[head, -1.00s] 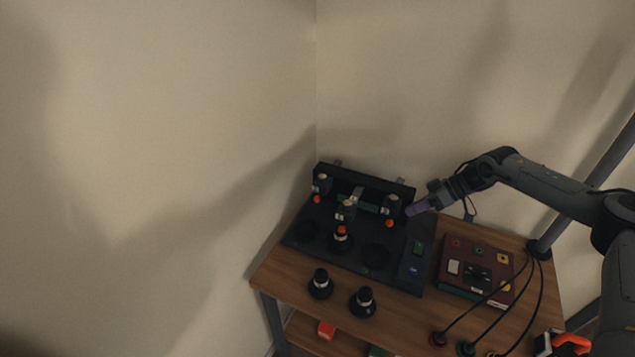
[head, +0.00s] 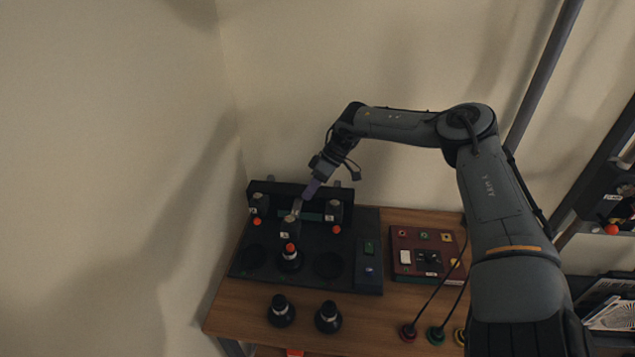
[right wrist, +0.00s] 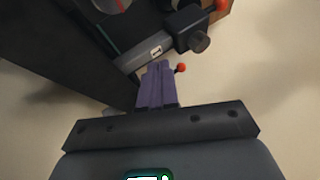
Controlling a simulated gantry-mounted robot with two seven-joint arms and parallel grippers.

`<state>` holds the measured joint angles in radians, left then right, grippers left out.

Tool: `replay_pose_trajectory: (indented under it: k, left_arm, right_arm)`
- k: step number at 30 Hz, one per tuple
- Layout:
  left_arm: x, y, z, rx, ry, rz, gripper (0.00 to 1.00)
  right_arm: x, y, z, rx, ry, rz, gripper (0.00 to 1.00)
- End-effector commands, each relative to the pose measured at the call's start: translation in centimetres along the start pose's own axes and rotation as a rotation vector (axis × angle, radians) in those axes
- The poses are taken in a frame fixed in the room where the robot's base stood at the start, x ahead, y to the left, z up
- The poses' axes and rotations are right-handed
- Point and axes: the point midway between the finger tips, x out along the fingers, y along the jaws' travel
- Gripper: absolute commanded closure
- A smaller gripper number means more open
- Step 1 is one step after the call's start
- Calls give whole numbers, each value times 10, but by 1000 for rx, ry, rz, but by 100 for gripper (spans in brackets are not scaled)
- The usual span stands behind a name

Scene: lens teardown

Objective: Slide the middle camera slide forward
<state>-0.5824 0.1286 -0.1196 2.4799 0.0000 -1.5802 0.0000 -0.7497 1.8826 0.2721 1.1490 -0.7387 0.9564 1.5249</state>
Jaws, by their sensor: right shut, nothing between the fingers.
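The middle camera slide (head: 290,228) is a dark block with a red-orange knob on the black fixture (head: 243,268). It sits nearer the front than the left slide (head: 257,204) and the right slide (head: 335,210). A black lens (head: 290,262) stands directly below its knob. My right gripper (head: 307,195) has purple fingers, shut and empty, just behind the middle slide by its light rail; contact cannot be told. In the right wrist view the shut fingers (right wrist: 160,68) point at a grey bar with a white label. My left gripper is not in view.
Two black lenses (head: 281,311) (head: 328,317) stand on the wooden table (head: 245,318) in front of the fixture. A dark red box (head: 425,235) with buttons and cables lies to the right. Walls stand close behind and left.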

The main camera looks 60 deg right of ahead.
Motion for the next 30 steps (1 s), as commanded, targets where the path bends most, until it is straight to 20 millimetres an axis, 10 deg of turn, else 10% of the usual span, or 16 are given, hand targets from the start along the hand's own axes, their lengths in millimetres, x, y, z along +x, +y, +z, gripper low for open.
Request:
replay_pose_trajectory:
  k: [5, 30]
  left_arm:
    - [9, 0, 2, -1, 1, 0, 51]
    - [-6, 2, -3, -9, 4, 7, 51]
  right_arm:
    - [34, 0, 2, 1, -2, -2, 100]
    - [45, -36, 1, 2, 2, 1, 100]
